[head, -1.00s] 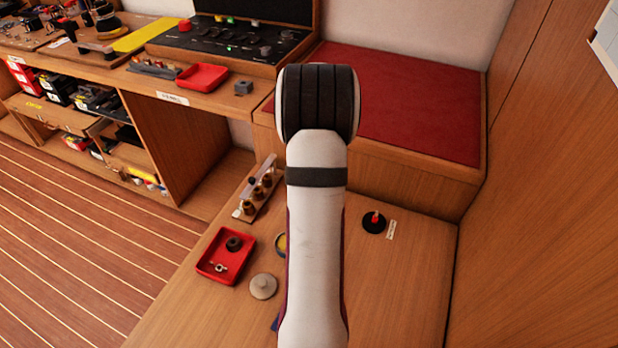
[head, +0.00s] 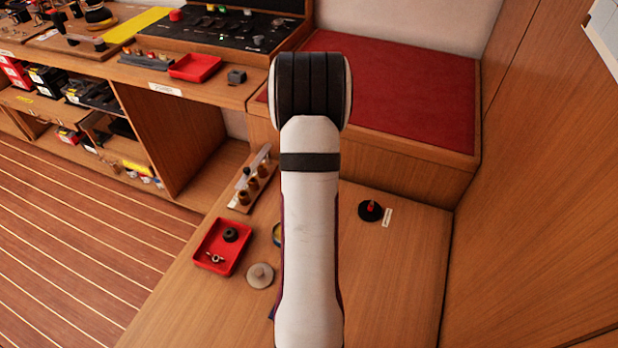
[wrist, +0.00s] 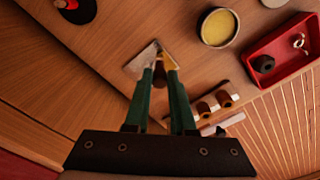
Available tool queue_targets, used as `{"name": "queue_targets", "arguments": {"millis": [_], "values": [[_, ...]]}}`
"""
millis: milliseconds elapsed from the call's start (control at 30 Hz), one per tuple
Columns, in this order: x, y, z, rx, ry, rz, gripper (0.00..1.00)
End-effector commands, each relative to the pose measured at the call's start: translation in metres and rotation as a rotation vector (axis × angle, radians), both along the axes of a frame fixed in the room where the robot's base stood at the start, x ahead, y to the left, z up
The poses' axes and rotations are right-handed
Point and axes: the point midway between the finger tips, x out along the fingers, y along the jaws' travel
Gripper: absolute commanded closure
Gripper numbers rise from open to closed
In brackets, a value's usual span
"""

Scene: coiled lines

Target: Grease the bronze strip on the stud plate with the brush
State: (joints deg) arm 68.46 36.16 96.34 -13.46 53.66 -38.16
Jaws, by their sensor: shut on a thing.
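My gripper, with green fingers (wrist: 160,68), shows in the wrist view; my arm hides it in the head view. Its fingers are closed around a dark brown piece (wrist: 160,77), which looks like the brush handle. Just past the fingertips are a pale, pointed flat piece (wrist: 142,60) and a small yellowish piece (wrist: 170,62). I cannot tell which belongs to the stud plate, the bronze strip or the brush. A round tin of yellow grease (wrist: 217,27) stands open to the right; only its edge (head: 277,235) shows beside my arm in the head view.
A red tray (head: 204,262) holds a dark ring and a wing nut. A beige disc (head: 260,275) lies beside it. A rack (head: 238,207) holds several brown cylinders. A black disc with a red stud (head: 370,211) lies at right beside a small label. The bench right of my arm is mostly clear.

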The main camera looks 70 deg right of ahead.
Motion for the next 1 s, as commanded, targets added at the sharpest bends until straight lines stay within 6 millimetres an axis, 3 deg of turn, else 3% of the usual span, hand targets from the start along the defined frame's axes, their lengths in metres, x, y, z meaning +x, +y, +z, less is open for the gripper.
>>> {"name": "queue_targets", "arguments": {"millis": [633,1000], "values": [[0.0,0.0,-0.009,0.0,0.0,0.0,1.0],[0.014,0.001,-0.007,0.001,0.001,0.0,1.0]]}}
